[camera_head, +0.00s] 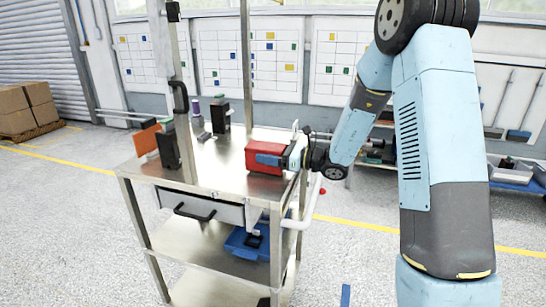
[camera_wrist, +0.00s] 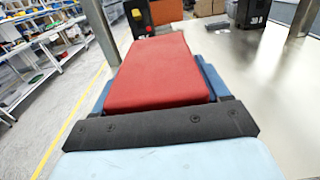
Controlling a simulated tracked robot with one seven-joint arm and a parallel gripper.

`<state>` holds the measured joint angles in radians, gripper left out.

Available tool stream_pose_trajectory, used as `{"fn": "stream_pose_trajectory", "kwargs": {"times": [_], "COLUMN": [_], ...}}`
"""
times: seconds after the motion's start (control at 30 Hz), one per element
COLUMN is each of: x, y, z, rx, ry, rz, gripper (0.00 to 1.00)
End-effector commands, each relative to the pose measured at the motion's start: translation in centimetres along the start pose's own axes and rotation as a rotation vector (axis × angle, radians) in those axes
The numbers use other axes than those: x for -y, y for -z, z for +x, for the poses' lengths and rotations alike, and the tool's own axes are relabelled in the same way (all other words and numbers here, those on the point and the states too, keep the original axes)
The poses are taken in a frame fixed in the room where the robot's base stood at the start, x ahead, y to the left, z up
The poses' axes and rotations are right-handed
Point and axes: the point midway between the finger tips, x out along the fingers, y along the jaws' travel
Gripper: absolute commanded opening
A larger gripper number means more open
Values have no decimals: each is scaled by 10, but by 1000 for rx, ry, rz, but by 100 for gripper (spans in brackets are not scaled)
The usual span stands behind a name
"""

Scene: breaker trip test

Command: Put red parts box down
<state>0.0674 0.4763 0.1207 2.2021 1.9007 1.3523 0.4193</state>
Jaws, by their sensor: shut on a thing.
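The red parts box (camera_head: 264,154) is at the right side of the metal cart's top (camera_head: 222,172). In the wrist view the red box (camera_wrist: 158,75) fills the middle, between the two blue fingers of my gripper (camera_wrist: 160,88). My gripper (camera_head: 270,159) is shut on the box from the right in the head view. The box looks level and on or just above the cart top; I cannot tell whether its underside touches. The far end of the box shows in the wrist view, while its near end is hidden by the gripper's dark body.
Black devices (camera_head: 221,115), an orange panel (camera_head: 145,138) and a purple-capped bottle (camera_head: 196,107) stand on the cart's left and back. Metal posts (camera_head: 183,90) rise from the cart. A blue bin (camera_head: 247,242) sits on the lower shelf. The cart top's front middle is clear.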

Motion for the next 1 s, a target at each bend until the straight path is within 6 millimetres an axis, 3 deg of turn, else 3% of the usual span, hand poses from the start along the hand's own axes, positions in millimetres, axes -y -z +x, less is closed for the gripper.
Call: {"fn": "stream_pose_trajectory", "kwargs": {"times": [0.1, 0.4, 0.43, 0.67, 1.0], "x": [0, 0, 0, 0, 0], "y": [9, 10, 10, 10, 9], "z": [0, 0, 0, 0, -5], "rx": [1, 1, 0, 0, 0], "ry": [-1, 0, 0, 0, 2], "rz": [0, -1, -1, -1, -1], "gripper": [32, 32, 78, 100, 100]}}
